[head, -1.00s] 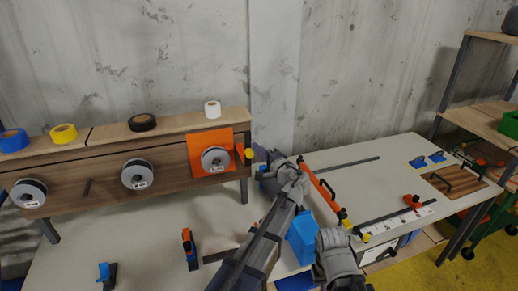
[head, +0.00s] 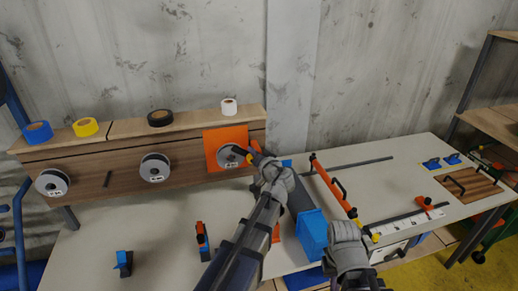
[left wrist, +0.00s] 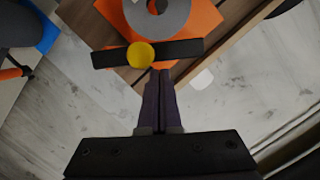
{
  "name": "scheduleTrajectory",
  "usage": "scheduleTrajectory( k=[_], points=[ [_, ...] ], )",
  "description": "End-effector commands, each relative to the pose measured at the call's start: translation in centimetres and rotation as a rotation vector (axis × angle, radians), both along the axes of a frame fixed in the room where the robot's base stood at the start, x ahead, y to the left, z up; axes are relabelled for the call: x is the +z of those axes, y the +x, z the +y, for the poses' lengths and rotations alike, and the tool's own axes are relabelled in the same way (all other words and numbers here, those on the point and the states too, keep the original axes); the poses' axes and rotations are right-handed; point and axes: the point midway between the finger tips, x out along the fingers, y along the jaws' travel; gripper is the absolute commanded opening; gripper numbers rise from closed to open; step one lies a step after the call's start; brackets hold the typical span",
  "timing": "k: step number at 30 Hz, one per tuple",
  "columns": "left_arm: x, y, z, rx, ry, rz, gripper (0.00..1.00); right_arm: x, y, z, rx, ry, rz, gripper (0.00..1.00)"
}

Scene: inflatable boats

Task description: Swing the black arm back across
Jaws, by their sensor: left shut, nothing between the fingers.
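The black arm (left wrist: 180,48) is a flat dark bar with a round yellow knob (left wrist: 140,55). In the left wrist view it lies crosswise over the orange plate (left wrist: 208,17), below the grey disc (left wrist: 168,20). In the head view the orange plate (head: 212,150) and grey disc (head: 229,158) are on the wooden rack's right end, and the bar is mostly hidden by my gripper. My left gripper (head: 257,157) is at the plate's right edge. Its purple fingers (left wrist: 159,72) are together and empty, tips right at the bar's lower edge beside the knob; contact is unclear.
Tape rolls in blue (head: 38,132), yellow (head: 86,127), black (head: 160,117) and white (head: 229,106) stand on the rack top. A blue box (head: 312,235) and an orange-handled bar (head: 330,185) are right of my left arm.

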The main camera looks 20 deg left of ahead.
Motion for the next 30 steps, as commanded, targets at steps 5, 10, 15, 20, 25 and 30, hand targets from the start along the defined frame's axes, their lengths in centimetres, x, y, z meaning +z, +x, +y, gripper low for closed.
scheduleTrajectory(
  k=[5, 10, 15, 20, 25, 30],
  points=[
    [-0.9, -0.9, 1.1, 0.001, -0.139, -0.094, 0.0, -0.4, 0.0, 0.0, 0.001, 0.0, 0.0, 0.0],
    [-1.9, -1.4, 1.9, 0.0, -0.266, -0.18, 0.0, -1.0, 0.0, 0.0, 0.002, 0.0, 0.0, 0.0],
    [-2.8, -1.7, 2.4, 0.0, -0.381, -0.257, 0.0, -1.7, 0.0, 0.0, 0.003, -0.001, 0.0, 0.0],
    [-3.4, -1.9, 2.8, 0.0, -0.468, -0.315, 0.0, -2.3, 0.0, 0.0, 0.003, -0.001, 0.0, 0.0],
    [-3.9, -2.0, 3.0, -0.001, -0.487, -0.327, 0.0, -2.8, 0.0, 0.0, 0.003, -0.001, 0.0, 0.0],
    [-4.2, -2.1, 3.1, -0.001, -0.486, -0.326, 0.0, -3.0, 0.0, 0.0, 0.003, -0.001, 0.0, 0.0]
  ],
)
